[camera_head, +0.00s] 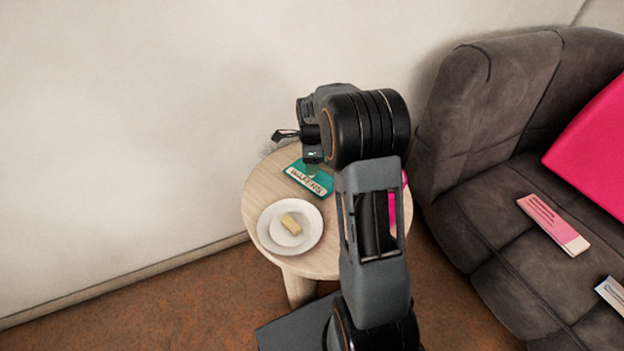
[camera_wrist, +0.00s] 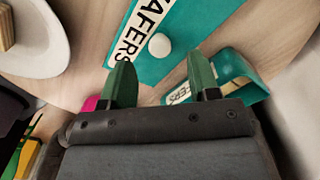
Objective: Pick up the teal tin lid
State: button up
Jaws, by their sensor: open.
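The teal tin lid (camera_head: 309,178) lies on the round wooden table, with a pale "WAFERS" label along its edge. In the wrist view the teal lid (camera_wrist: 193,28) has a round white knob on top. My gripper (camera_wrist: 158,60) is open, its two green fingers apart on either side of the knob's line, with nothing between them. The height of the fingers over the lid is hard to tell. A second teal piece with a similar label, apparently the tin (camera_wrist: 236,68), is beside the right finger. In the head view my arm hides part of the table.
A white plate (camera_head: 270,236) with a pale yellow block (camera_head: 291,223) stands on the table (camera_head: 262,190) near the lid. A pink thing (camera_head: 393,212) shows partly behind my arm. A wall is behind; a grey sofa (camera_head: 470,130) stands right, with a pink-and-white booklet (camera_head: 552,224).

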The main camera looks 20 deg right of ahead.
aim_at(320, 185)
notch_tip(320, 185, down, 4)
jog(key=shift+r+b, duration=0.1)
jog(key=shift+b, duration=0.55)
jog(key=shift+c, duration=0.2)
jog(key=c, duration=1)
jog(key=shift+r, duration=0.1)
